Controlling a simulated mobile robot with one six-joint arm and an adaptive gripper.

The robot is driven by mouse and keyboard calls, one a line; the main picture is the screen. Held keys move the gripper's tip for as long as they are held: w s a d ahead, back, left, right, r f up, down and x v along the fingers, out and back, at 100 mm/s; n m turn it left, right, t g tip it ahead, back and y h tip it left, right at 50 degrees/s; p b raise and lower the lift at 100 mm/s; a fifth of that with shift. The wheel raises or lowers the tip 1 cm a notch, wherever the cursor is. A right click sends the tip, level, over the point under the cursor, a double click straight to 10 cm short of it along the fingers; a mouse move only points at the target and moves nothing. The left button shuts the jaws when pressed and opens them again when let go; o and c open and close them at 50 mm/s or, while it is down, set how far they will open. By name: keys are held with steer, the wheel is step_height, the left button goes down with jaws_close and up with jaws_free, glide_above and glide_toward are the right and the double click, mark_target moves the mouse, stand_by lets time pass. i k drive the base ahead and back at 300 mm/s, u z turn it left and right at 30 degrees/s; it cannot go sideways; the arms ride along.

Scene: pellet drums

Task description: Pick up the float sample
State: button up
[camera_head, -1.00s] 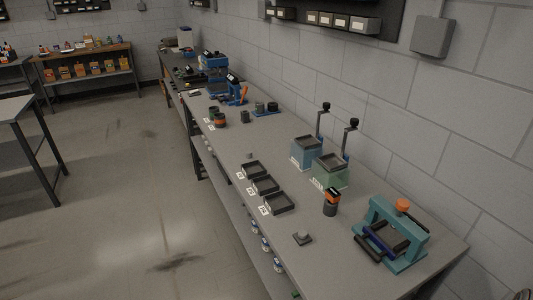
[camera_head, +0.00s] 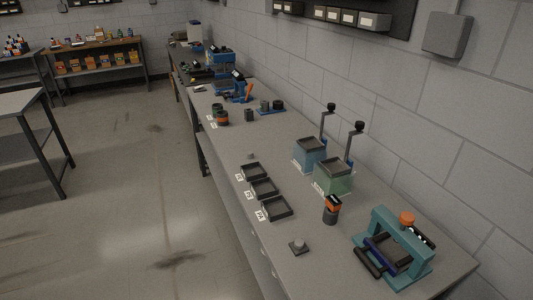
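No object in view can be told for certain as the float sample. Three shallow dark trays, the nearest one (camera_head: 288,209), the middle one (camera_head: 263,195) and the far one (camera_head: 265,173), stand in a row on the bench, with small white labels at their left. Whether anything lies in them is too small to tell. A small grey block on a flat base (camera_head: 299,246) sits in front of the trays, and a tiny grey piece (camera_head: 251,156) sits behind them. My gripper is not in view.
On the long grey bench (camera_head: 325,270) stand a blue box (camera_head: 308,157) and a green box (camera_head: 331,180) with upright levers, a black-and-orange cylinder (camera_head: 331,210) and a teal press (camera_head: 380,222). A wall borders the right. Open floor (camera_head: 130,200) lies left.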

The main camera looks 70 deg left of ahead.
mark_target(249, 154)
steer(key=z, duration=1)
steer(key=k, duration=2.25)
steer(key=u, duration=1.25)
